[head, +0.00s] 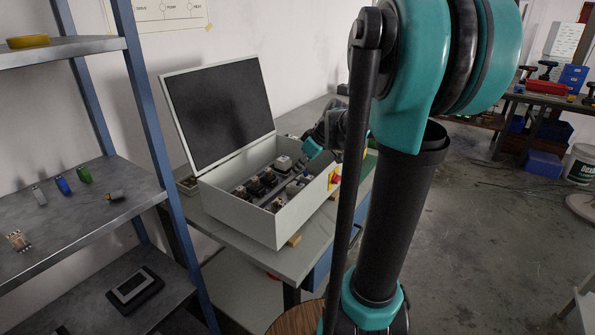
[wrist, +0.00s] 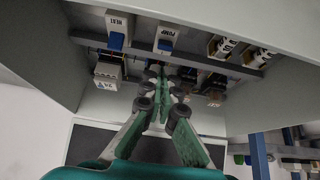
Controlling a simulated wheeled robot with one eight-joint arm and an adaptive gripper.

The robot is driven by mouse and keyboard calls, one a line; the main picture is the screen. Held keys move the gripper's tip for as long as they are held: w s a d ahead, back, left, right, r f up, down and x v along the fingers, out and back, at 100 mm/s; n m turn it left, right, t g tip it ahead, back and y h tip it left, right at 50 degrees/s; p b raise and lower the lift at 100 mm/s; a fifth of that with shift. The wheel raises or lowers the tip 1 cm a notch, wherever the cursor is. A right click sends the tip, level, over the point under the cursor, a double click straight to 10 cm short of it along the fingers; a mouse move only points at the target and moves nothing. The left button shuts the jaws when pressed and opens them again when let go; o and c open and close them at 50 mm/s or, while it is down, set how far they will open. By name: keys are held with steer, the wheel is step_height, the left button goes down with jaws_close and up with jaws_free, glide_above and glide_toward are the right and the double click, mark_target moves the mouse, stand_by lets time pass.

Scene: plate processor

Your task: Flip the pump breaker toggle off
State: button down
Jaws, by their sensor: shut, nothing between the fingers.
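The pump breaker (wrist: 166,34) is a white block with an upside-down PUMP label, on a rail inside the open box. In the head view my gripper (head: 305,160) reaches into the right part of the grey box (head: 275,226), and the pump breaker cannot be made out there.
A similar breaker labelled HEAT (wrist: 119,24) sits left of the pump breaker. Other rail components (wrist: 220,46) stand to the right. The box's raised lid (head: 218,108) stands behind, and a red and yellow switch (head: 334,180) is on its right side. A shelf rack (head: 90,210) is at left.

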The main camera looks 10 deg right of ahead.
steer(key=shift+w+a+r, duration=0.2)
steer(key=shift+w+a, duration=0.05)
steer(key=shift+w, duration=0.05)
steer(key=shift+w+a+r, duration=0.85)
steer(key=shift+a+r, duration=0.05)
steer(key=shift+r, duration=0.05)
steer(key=s+d+f+v, duration=0.1)
steer(key=v, duration=0.8)
steer(key=shift+s, duration=0.2)
steer(key=shift+d, duration=0.25)
